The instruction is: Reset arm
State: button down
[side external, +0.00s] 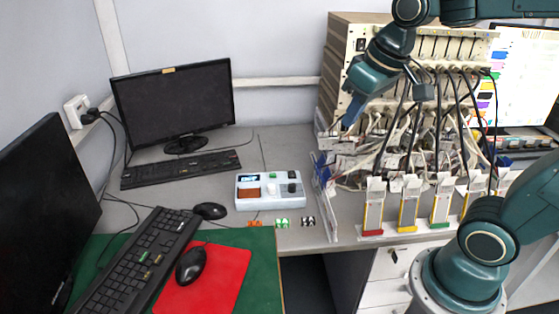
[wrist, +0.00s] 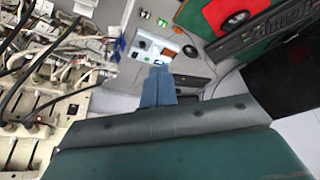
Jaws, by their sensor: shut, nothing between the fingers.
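My gripper (side external: 347,123) is raised at the left front of the tall beige tester cabinet (side external: 345,45), above the tangle of cables. Its blue fingers are together and empty; they also show in the wrist view (wrist: 158,86), pointing toward the desk. Several pouch cells with coloured bottoms stand upright in a row in front of the cables, among them a red one (side external: 373,207), a yellow one (side external: 408,205) and a green one (side external: 441,203). My gripper is apart from them.
A white control box (side external: 270,204) with knobs sits mid-desk, with small coloured clips (side external: 283,223) in front. A monitor (side external: 175,100), keyboards (side external: 140,255) and mice (side external: 191,265) occupy the left. Many cables (side external: 375,140) hang below the cabinet. Bare desk shows behind the control box.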

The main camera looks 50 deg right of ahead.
jog(key=s+a+f+t, duration=0.1)
jog(key=s+a+f, duration=0.1)
jog(key=s, duration=0.7)
jog(key=shift+s+f+n, duration=0.25)
jog(key=shift+s+n, duration=0.05)
jog(key=shift+s, duration=0.1)
jog(key=shift+w+a, duration=0.1)
